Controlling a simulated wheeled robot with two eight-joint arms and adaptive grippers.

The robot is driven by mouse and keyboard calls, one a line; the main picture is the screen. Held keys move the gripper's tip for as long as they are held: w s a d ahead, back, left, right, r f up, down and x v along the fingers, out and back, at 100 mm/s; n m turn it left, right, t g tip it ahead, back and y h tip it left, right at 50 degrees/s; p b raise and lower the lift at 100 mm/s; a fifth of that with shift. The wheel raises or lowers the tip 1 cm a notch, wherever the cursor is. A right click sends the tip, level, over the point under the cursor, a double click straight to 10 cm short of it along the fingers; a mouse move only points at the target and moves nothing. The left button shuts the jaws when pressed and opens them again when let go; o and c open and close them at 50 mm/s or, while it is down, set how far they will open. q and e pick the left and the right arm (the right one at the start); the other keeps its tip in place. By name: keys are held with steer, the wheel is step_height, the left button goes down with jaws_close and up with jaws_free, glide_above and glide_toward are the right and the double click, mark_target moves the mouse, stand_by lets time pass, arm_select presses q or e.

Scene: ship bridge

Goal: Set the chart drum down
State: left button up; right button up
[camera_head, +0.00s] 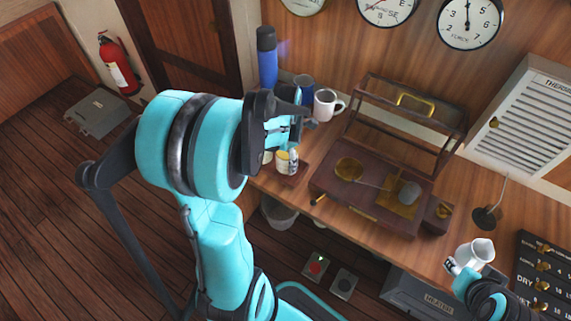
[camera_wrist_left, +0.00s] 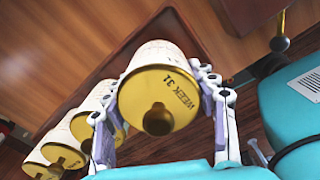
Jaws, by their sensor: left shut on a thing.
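The chart drum (camera_wrist_left: 158,82) is a white cylinder with a brass end marked "WEEK 31" and a dark central knob. My left gripper (camera_wrist_left: 150,95) is shut on it, with one finger on each side. In the head view my left gripper (camera_head: 286,146) is over the left part of the counter, by a white drum with a yellow top (camera_head: 283,162). I cannot tell whether that is the held drum. The drum's underside is hidden. My right gripper (camera_head: 455,268) is at the lower right, beside a white jug (camera_head: 477,252); its fingers are unclear.
More chart drums (camera_wrist_left: 84,124) stand in a row beside the held one. A wooden instrument base (camera_head: 335,196) with a raised glass case (camera_head: 455,135) is right of the gripper. A mug (camera_head: 325,105) and a blue bottle (camera_head: 267,55) stand behind.

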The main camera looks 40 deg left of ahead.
arm_select(q)
step_height(320, 180, down, 2)
steer(key=shift+f, duration=0.1)
steer(key=shift+r, duration=0.2)
steer(key=shift+f, duration=0.1)
steer(key=o, duration=1.3)
steer(key=shift+f+b, duration=0.1)
steer(key=shift+b, duration=0.2)
